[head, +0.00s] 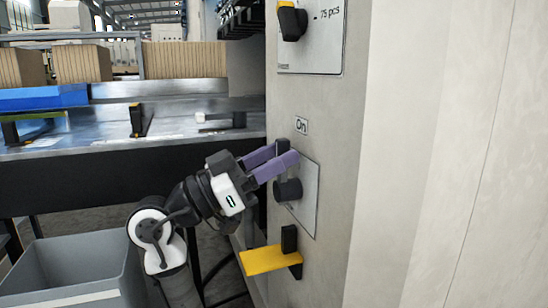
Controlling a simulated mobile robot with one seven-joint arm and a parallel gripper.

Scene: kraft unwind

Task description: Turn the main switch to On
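The main switch (288,190) is a black knob on a light metal plate (309,197) on the grey machine wall. The fingers hide part of the plate.
Above is another plate with a black knob (292,22) and a "75 pcs" mark. Below, a yellow lever (269,260) sticks out from the wall near my arm. A grey bin (75,262) stands at the lower left. A metal table (85,135) is behind my gripper.

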